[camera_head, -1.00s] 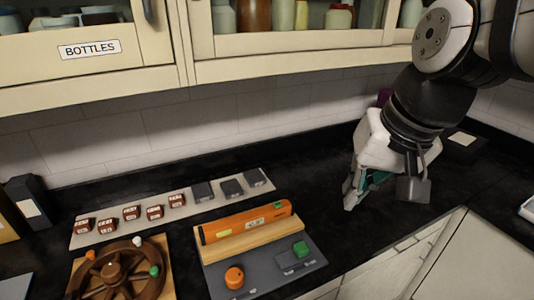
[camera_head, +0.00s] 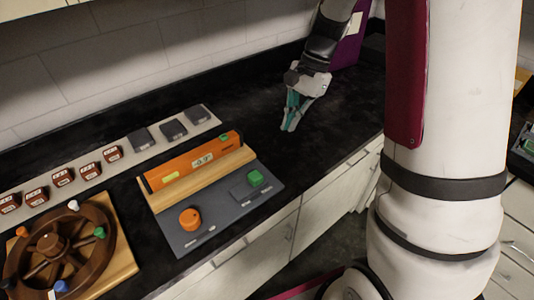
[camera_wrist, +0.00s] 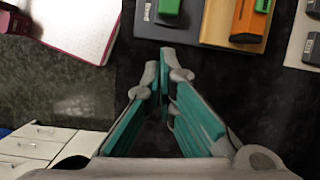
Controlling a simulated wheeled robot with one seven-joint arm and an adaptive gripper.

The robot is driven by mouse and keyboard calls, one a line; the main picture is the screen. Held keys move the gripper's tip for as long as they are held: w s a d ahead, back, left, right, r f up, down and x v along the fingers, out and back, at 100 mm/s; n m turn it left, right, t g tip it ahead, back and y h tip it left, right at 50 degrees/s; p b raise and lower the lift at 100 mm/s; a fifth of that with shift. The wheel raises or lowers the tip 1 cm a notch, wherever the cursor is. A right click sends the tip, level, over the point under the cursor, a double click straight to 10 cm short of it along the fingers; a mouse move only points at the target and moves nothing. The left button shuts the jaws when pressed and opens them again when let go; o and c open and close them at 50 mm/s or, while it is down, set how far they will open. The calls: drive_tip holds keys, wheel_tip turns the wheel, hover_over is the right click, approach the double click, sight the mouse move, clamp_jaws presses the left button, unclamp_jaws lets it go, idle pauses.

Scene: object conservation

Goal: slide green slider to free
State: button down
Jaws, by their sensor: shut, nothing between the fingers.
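The green slider (camera_head: 255,178) is a small green block on the grey panel (camera_head: 214,240), near the panel's right end. It also shows at the top of the wrist view (camera_wrist: 170,6), cut off by the frame edge. My gripper (camera_head: 289,127) is above the black counter, to the right of and behind the panel, with its fingertips pointing down. In the wrist view its fingertips (camera_wrist: 160,60) are together and hold nothing. It is clear of the slider. The labels beside the slider are too small to read.
An orange level-like bar (camera_head: 192,160) lies on a wooden strip behind the panel, with an orange knob (camera_head: 190,219) in front. A wooden wheel (camera_head: 47,246) stands at left. A purple-edged object (camera_head: 349,40) stands behind my gripper. The counter (camera_head: 335,105) is bare around it.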

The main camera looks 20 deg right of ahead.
drive_tip(key=shift+m+g, duration=0.3)
drive_tip(key=shift+m, duration=0.4)
drive_tip(key=f, duration=0.1)
drive_tip(key=w+d+f, duration=0.1)
drive_tip(key=f, duration=0.1)
drive_tip(key=d+f, duration=0.1)
drive_tip(key=shift+w+f, duration=0.2)
drive_tip(key=shift+w, duration=0.1)
drive_tip(key=p, duration=0.1)
approach(267, 178)
drive_tip(key=f, duration=0.1)
drive_tip(key=d+f, duration=0.1)
drive_tip(key=f, duration=0.1)
drive_tip(key=d+f, duration=0.1)
drive_tip(key=f, duration=0.1)
drive_tip(key=shift+w, duration=0.1)
drive_tip(key=shift+s+a+p, duration=0.15)
drive_tip(key=shift+a+p, duration=0.1)
drive_tip(key=shift+a, duration=0.35)
drive_tip(key=shift+s+a+p, duration=0.2)
drive_tip(key=shift+a+p, duration=0.05)
drive_tip(key=shift+a, duration=0.3)
drive_tip(key=shift+s+a, duration=0.15)
drive_tip(key=shift+a, duration=0.5)
